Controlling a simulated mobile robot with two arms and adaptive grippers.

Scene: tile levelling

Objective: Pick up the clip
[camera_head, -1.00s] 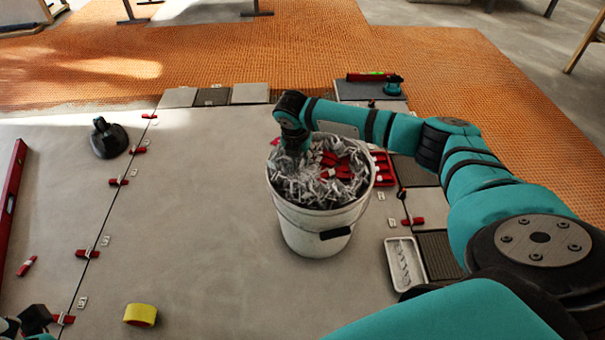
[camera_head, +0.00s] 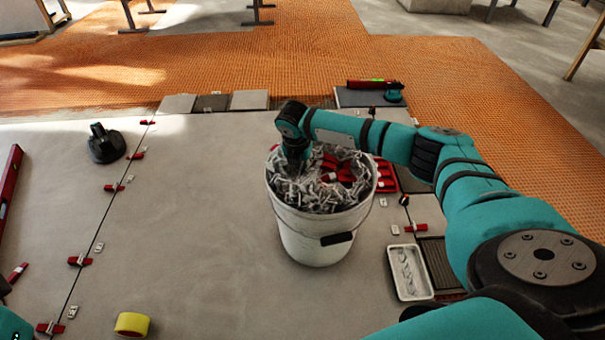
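A white bucket (camera_head: 313,236) stands on the large grey tiles, filled with pale grey levelling clips (camera_head: 312,193) and a few red wedges (camera_head: 338,171). My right arm reaches in from the right, and its wrist points down over the left rear part of the bucket. My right gripper is hidden behind the wrist and among the clips, so its fingers cannot be made out. Single clips lie on the tiles, such as one near the left seam (camera_head: 99,247). Part of my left arm shows at the lower left edge; its gripper is out of the picture.
Red wedges (camera_head: 79,261) sit along the left seam. A black suction cup (camera_head: 105,145), a yellow roll (camera_head: 132,324) and a white tray (camera_head: 410,272) stand around the bucket. Open tile floor lies left of the bucket.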

